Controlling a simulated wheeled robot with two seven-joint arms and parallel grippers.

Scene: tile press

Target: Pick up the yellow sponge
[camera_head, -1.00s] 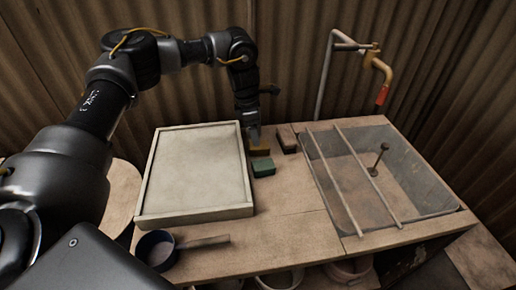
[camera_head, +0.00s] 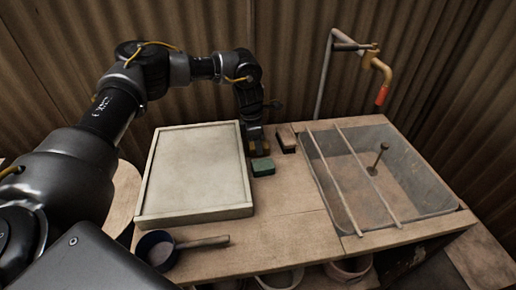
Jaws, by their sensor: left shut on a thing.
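The yellow sponge (camera_head: 265,147) is mostly hidden behind my left gripper; only a small yellowish part shows beside the fingers. It is at the back of the wooden bench, just behind a green block (camera_head: 263,166). My left gripper (camera_head: 257,146) points down there and is shut on the sponge. I cannot tell whether the sponge still touches the bench. My right gripper is not in view.
A brown block (camera_head: 287,137) lies just right of the gripper. A framed pale board (camera_head: 195,210) is close on the left. A sink (camera_head: 430,190) with two bars is on the right. A dark-blue pan (camera_head: 157,250) lies at the front.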

